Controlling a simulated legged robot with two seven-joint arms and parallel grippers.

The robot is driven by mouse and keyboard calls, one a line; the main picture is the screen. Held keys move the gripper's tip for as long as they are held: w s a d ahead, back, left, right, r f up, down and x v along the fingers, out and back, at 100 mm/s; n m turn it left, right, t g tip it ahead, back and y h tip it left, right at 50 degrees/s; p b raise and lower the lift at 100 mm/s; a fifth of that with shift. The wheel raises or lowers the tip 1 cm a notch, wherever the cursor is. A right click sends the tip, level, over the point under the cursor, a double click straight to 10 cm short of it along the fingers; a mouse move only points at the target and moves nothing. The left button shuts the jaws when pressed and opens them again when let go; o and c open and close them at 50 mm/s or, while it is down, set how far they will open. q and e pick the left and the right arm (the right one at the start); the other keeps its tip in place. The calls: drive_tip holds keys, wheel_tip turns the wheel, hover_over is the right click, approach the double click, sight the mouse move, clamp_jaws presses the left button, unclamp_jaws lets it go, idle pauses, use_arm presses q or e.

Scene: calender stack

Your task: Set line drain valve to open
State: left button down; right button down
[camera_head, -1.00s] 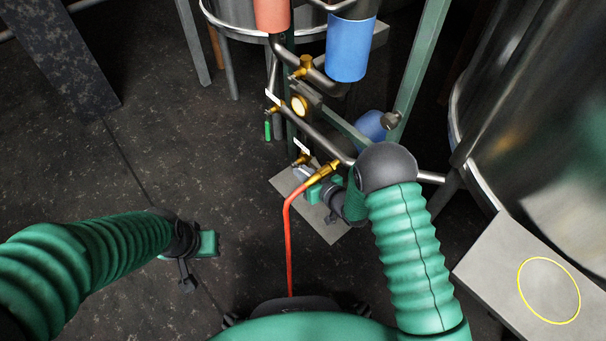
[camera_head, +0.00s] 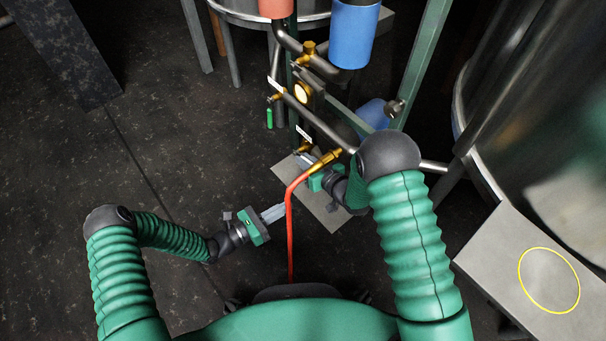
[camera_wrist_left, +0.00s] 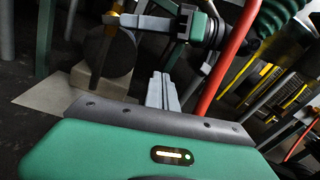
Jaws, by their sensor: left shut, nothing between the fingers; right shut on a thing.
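A brass valve (camera_head: 304,148) under a white tag (camera_head: 304,133) sits low on the pipe rack; the tag is too small to read. My right gripper (camera_head: 304,160) is shut at this valve, on what looks like its handle, which the fingers mostly hide. A second brass valve (camera_head: 273,98) with a green handle (camera_head: 269,118) hanging down is higher up, under another white tag (camera_head: 275,85). My left gripper (camera_head: 277,213) is shut and empty, beside the red hose. Its closed fingers (camera_wrist_left: 162,90) show in the left wrist view, below my right gripper.
The red hose (camera_head: 290,225) drops from a brass fitting (camera_head: 325,159) to the floor. A round gauge (camera_head: 302,92), a blue cylinder (camera_head: 354,36) and steel pipes are above. A grey plate with a yellow ring (camera_head: 521,280) lies right.

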drive_tip(key=shift+w, duration=0.1)
use_arm(q)
drive_tip(key=w+d+r+n+t+y, duration=0.1)
drive_tip(key=w+d+r+n+t, duration=0.1)
drive_tip(key=w+d, duration=0.4)
drive_tip(key=w+r, duration=0.1)
drive_tip(key=w, duration=0.2)
drive_tip(key=shift+w+d, duration=0.15)
drive_tip(key=shift+d, duration=0.1)
